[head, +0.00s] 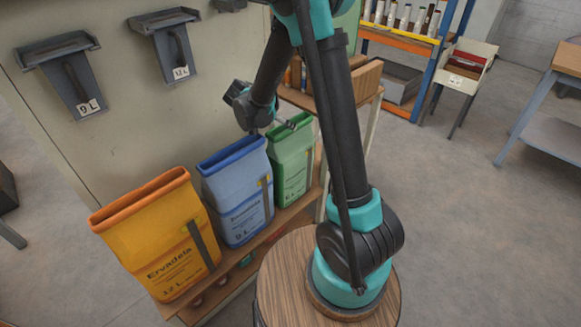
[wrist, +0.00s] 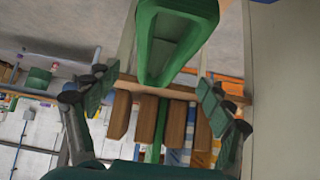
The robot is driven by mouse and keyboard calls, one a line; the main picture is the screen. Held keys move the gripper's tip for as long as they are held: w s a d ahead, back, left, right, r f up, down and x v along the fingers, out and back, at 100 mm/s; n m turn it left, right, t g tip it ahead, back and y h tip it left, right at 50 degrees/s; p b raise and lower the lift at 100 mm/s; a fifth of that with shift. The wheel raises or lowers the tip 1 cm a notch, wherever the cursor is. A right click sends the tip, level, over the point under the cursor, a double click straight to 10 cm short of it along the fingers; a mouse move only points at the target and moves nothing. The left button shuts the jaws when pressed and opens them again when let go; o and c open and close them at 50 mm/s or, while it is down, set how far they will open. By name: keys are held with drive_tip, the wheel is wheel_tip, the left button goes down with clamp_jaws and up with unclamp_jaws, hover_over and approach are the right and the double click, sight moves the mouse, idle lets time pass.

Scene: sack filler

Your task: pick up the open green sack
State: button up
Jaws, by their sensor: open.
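The open green sack (head: 292,165) stands upright at the far end of a row of three sacks on a wooden shelf. Its open mouth (wrist: 172,40) fills the top middle of the wrist view. My gripper (head: 284,124) is at the sack's top rim in the head view, partly hidden by my arm. In the wrist view my gripper (wrist: 157,84) has its two fingers spread wide, with nothing held between them. The sack's mouth lies above the gap between the fingertips there. I cannot tell whether a finger touches the rim.
A blue sack (head: 236,190) stands next to the green one, and an orange-yellow sack (head: 160,235) stands nearest. Grey spouts marked 9 L (head: 75,75) and 12 L (head: 172,50) are on the panel behind. A round wooden stool top (head: 285,285) is under my arm.

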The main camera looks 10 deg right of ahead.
drive_tip(key=x, duration=0.3)
drive_tip(key=shift+d+f, duration=0.1)
drive_tip(key=shift+f, duration=0.1)
drive_tip(key=shift+c, duration=0.6)
drive_tip(key=c, duration=1.3)
drive_tip(key=shift+r, duration=0.1)
drive_tip(key=shift+c, duration=0.2)
